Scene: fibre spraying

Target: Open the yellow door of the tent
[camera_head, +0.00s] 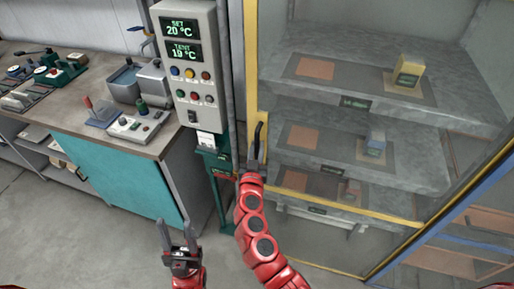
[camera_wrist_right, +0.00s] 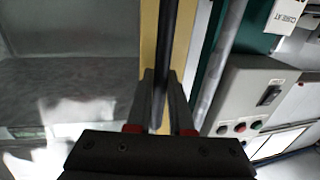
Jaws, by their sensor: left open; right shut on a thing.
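The tent's yellow door (camera_head: 250,60) has a clear panel and a yellow frame, with a black vertical handle (camera_head: 257,138) on its left edge. I cannot tell whether the door is fully closed. My right gripper (camera_head: 251,168) is at the lower part of the handle. In the right wrist view the dark handle bar (camera_wrist_right: 169,35) runs between the fingers of the right gripper (camera_wrist_right: 162,92), which are shut on it, beside the yellow frame (camera_wrist_right: 149,35). My left gripper (camera_head: 177,232) is open and empty, low in front of the bench, apart from the door.
A grey control box (camera_head: 190,60) on a green post (camera_head: 222,185) stands just left of the door. Left of it is a bench (camera_head: 60,112) with tools and a teal panel. Grey shelves (camera_head: 455,105) with small blocks show through the door. Floor in front is clear.

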